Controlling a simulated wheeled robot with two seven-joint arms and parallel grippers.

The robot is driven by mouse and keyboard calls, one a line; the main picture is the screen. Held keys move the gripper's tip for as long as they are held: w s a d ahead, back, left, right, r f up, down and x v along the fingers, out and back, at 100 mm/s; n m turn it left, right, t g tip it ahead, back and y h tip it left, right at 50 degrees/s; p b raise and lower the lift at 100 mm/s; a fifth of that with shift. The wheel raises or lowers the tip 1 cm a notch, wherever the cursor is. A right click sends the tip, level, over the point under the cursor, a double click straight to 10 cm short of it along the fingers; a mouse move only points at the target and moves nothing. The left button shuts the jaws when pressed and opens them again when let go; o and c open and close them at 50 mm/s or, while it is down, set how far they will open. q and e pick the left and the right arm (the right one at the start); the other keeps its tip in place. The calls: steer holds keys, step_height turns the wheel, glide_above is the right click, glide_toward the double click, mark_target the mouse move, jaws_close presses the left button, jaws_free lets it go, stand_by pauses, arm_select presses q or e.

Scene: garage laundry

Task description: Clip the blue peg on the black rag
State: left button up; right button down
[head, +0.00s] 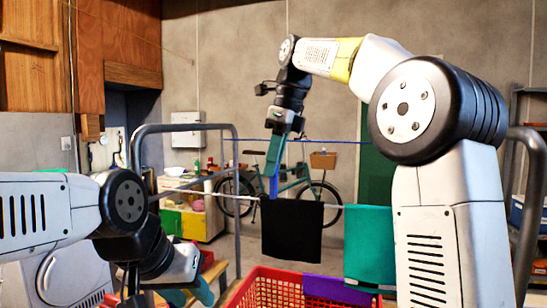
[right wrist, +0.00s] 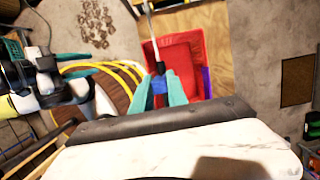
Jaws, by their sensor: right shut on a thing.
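The black rag (head: 292,230) hangs over the light line in the middle of the head view. My right gripper (head: 274,172) points down from above, shut on the blue peg (head: 273,187). The peg's lower end is at the rag's top edge, near its left corner. I cannot tell whether its prongs straddle the cloth. In the right wrist view the blue peg (right wrist: 160,85) shows between the teal fingers, at the end of the pale line. My left gripper (head: 190,294) is low at the left, its teal fingers apart and empty, away from the rag.
A teal cloth (head: 369,244) hangs on the line right of the rag. A red basket (head: 262,287) stands below, with a purple cloth (head: 336,290) over its rim. Grey metal posts (head: 237,195) stand at the left. A bicycle (head: 300,187) is behind, against the wall.

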mark_target(274, 180)
steer(key=shift+d+x, duration=0.25)
steer(key=shift+x, duration=0.8)
steer(key=shift+d+x, duration=0.2)
steer(key=shift+x, duration=0.85)
steer(key=c, duration=1.2)
jaws_free()
steer(key=shift+s, duration=0.2)
steer(key=shift+c, duration=0.2)
steer(key=v, duration=0.7)
steer(key=shift+d+r, duration=0.2)
steer(key=shift+r, duration=0.05)
steer(key=s+d+f+n+t, duration=0.2)
steer(key=s+d+f+n, duration=0.4)
steer(key=s+f+n, duration=0.3)
steer(key=s+d+f+n+t, duration=0.3)
steer(key=s+d+f+n, duration=0.3)
steer(key=s+f+n, duration=0.4)
step_height(274, 180, down, 4)
steer(key=n, duration=0.3)
steer(key=shift+d, duration=0.2)
